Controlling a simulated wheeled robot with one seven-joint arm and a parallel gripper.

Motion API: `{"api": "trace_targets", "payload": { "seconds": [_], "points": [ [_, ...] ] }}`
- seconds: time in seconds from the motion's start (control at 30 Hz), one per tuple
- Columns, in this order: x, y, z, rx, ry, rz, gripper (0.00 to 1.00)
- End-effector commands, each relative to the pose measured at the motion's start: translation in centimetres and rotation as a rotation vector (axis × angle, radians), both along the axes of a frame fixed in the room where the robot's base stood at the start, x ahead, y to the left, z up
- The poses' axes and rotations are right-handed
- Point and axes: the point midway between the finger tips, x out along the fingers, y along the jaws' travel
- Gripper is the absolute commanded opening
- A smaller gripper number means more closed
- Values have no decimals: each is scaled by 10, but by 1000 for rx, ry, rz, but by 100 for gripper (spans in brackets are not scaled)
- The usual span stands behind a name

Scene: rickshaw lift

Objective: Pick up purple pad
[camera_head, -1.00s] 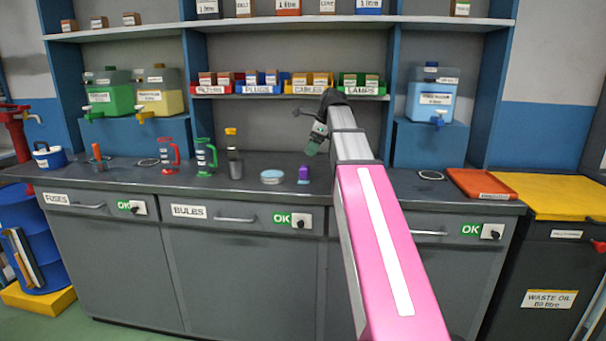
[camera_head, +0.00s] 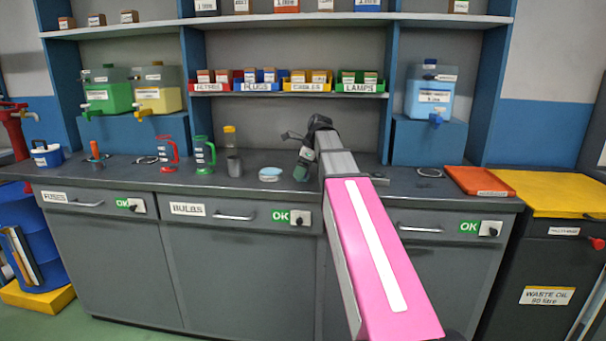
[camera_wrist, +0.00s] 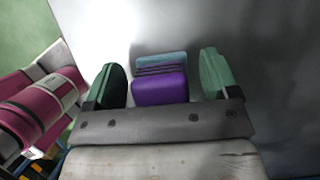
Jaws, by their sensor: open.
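The purple pad (camera_wrist: 160,90) shows in the wrist view as a small purple block with dark ridges and a pale teal part at its far end. It lies between the two green fingers of my gripper (camera_wrist: 161,76), with a gap on each side. My gripper is open and does not hold it. The pad is hidden behind my gripper there.
A red tray (camera_head: 480,182) lies far right. Shelf bins (camera_head: 360,87) hang above.

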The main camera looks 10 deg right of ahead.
Motion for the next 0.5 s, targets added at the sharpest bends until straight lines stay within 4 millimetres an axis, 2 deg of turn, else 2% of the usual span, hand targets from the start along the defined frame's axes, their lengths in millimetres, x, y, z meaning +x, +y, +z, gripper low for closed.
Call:
{"api": "trace_targets", "payload": {
  "seconds": [0.13,0.17,0.2,0.3,0.5],
  "points": [
    [0,0,0,0,-1,0,81],
    [0,0,0,0,0,0,74],
    [0,0,1,0,-1,0,61],
    [0,0,1,0,0,0,35],
    [0,0,1,0,0,0,31]
  ]
}}
